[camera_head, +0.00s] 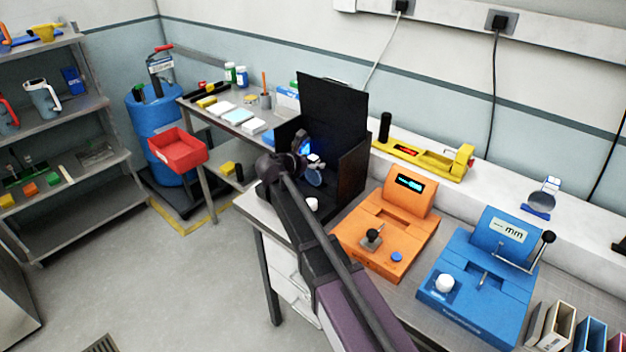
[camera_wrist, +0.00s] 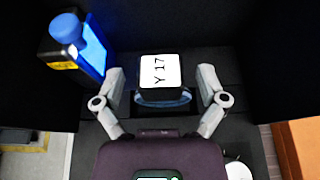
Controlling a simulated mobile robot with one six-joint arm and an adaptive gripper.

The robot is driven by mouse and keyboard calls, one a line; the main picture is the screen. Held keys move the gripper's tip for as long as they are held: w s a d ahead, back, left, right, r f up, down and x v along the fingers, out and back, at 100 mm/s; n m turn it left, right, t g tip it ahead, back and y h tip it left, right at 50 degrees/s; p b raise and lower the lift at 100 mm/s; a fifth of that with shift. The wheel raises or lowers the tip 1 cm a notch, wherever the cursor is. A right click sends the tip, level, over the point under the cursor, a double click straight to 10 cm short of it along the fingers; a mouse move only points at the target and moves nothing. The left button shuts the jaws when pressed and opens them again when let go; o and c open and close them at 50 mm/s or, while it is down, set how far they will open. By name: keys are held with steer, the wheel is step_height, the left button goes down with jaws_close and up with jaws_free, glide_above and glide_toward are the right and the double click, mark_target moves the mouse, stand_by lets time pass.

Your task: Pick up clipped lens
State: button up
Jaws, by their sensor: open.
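A clipped lens shows in the wrist view as a white clip (camera_wrist: 160,70) marked "Y 17" above a dark blue-edged lens (camera_wrist: 163,98). It is inside the black box; in the head view its round lens (camera_head: 314,178) shows beside my arm's end. My gripper (camera_wrist: 162,78) is open, with one finger on each side of the clipped lens. Small gaps show between the fingers and the lens; it does not look gripped. A second clipped lens (camera_head: 541,201) stands on a blue base on the white ledge at the right of the head view.
The black box (camera_head: 333,105) has tall walls close behind and to the right of my gripper. A blue-lit device (camera_wrist: 90,45) stands left of the gripper. Orange (camera_head: 383,240) and blue (camera_head: 470,300) instruments stand on the bench to the right.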

steer(key=shift+w, duration=0.1)
stand_by(0.5)
jaws_close()
